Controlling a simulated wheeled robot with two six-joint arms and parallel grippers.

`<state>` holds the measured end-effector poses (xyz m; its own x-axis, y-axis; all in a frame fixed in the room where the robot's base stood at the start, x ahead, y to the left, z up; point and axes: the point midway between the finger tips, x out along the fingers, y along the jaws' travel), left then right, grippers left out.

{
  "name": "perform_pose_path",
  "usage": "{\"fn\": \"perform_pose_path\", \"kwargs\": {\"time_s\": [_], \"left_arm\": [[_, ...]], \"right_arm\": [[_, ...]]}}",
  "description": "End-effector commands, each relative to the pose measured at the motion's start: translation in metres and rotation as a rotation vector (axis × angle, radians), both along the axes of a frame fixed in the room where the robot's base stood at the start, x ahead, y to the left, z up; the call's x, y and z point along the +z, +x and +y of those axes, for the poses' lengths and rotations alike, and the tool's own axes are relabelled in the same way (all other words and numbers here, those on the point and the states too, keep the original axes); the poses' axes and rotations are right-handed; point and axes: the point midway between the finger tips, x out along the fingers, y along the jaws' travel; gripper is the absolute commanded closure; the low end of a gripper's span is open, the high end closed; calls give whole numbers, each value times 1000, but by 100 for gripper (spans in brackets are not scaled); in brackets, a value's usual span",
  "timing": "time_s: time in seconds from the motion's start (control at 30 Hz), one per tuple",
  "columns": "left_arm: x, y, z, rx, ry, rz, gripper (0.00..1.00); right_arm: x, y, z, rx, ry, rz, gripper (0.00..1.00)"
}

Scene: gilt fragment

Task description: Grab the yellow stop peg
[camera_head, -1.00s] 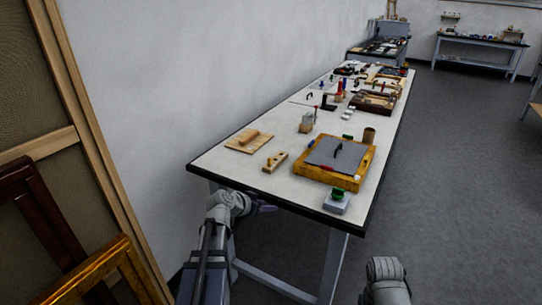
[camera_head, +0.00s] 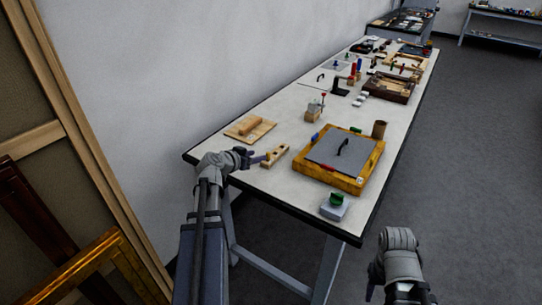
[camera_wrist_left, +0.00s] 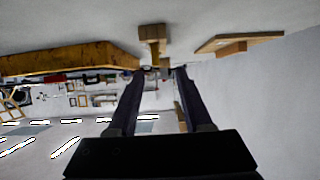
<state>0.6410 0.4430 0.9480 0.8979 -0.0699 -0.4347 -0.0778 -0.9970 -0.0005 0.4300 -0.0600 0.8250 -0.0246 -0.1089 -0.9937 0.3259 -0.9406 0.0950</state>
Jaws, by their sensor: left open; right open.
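A small light wooden block (camera_head: 279,153) lies near the left end of the workbench, with the yellow stop peg (camera_head: 267,156) standing at its near left end. My left gripper (camera_head: 258,155) is open at the peg, its fingers pointing right over the bench. In the left wrist view, which is upside down, the block (camera_wrist_left: 151,33) sits ahead and the peg (camera_wrist_left: 155,61) shows small between the open fingertips (camera_wrist_left: 160,70); contact cannot be told. My right gripper (camera_head: 371,291) shows only partly, low at the right, off the bench and apart from everything.
A wooden board with a bar (camera_head: 250,128) lies behind the block. A yellow frame (camera_head: 312,174) with a grey panel lies right of it. A grey box with a green top (camera_head: 334,207) stands at the near edge. More tools fill the far bench.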

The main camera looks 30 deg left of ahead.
Motion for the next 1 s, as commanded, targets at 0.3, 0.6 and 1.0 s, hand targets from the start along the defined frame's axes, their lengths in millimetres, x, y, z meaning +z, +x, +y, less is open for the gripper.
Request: {"fn": "perform_pose_path", "kwargs": {"time_s": [0.3, 0.6, 1.0], "left_arm": [[-13, 24, -2, -1, 1, 1, 50], [-19, 36, -6, -3, 0, 1, 50], [-34, 71, -12, 0, 0, 0, 50]], "right_arm": [[-13, 0, 0, 0, 0, 0, 50], [-19, 0, 0, 0, 0, 0, 50], [-34, 0, 0, 1, 0, 0, 50]]}}
